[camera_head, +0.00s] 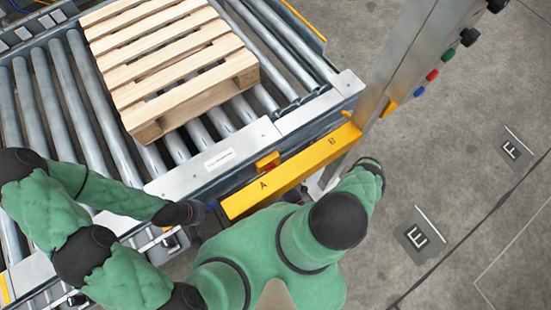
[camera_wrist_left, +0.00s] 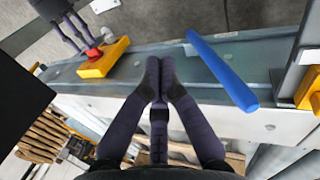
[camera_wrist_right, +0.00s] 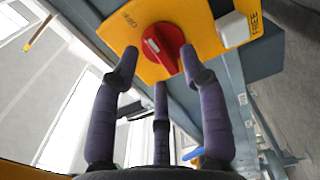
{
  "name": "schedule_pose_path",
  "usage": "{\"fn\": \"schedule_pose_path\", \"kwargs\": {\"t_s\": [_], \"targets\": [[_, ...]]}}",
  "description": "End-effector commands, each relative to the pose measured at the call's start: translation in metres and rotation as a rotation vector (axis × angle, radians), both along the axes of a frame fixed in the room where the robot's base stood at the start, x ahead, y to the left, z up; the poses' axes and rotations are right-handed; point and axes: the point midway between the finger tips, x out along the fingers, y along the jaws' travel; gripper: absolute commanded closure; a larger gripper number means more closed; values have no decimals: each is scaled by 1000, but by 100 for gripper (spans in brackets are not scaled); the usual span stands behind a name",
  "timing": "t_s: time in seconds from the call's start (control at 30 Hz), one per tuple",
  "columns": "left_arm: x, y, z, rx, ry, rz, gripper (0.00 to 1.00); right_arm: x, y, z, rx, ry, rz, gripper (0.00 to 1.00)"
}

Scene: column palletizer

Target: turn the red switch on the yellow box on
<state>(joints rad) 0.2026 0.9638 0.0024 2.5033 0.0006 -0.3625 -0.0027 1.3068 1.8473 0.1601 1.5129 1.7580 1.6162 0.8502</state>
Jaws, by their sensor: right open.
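The yellow box (camera_wrist_right: 205,27) fills the top of the right wrist view, with the red switch (camera_wrist_right: 162,46), a rotary knob, on its face. The word OFF is printed near the switch. My right gripper (camera_wrist_right: 157,65) is open, its fingertips close to the switch on both sides; I cannot tell whether they touch it. The left wrist view also shows the yellow box (camera_wrist_left: 97,66) and red switch (camera_wrist_left: 94,53), with my right gripper's dark fingers over them. My left gripper (camera_wrist_left: 158,75) has its fingertips together and holds nothing visible, apart from the box.
A blue bar (camera_wrist_left: 222,70) stands beside my left fingers. A white button (camera_wrist_right: 233,29) sits beside the switch, near the word FREE. A wooden pallet (camera_head: 175,60) lies on the roller conveyor (camera_head: 60,85). A yellow beam (camera_head: 290,172) marked A and B crosses in front.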

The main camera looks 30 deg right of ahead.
Motion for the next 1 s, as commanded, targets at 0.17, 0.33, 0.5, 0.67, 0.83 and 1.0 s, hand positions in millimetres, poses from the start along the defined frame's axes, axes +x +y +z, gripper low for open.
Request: {"fn": "schedule_pose_path", "kwargs": {"t_s": [0.17,0.33,0.5,0.67,0.83,1.0], "targets": [[0,0,-1,0,0,0,100,14,2,0,1,0,2,56],[0,0,-1,0,0,0,100,20,2,0,0,0,0,56],[0,0,-1,0,0,0,100,20,2,0,0,0,0,56],[0,0,-1,0,0,0,100,20,2,0,0,0,0,70],[0,0,-1,0,0,0,100,20,2,0,0,0,0,100],[0,0,-2,0,0,0,100,20,2,0,-3,0,0,100]]}}
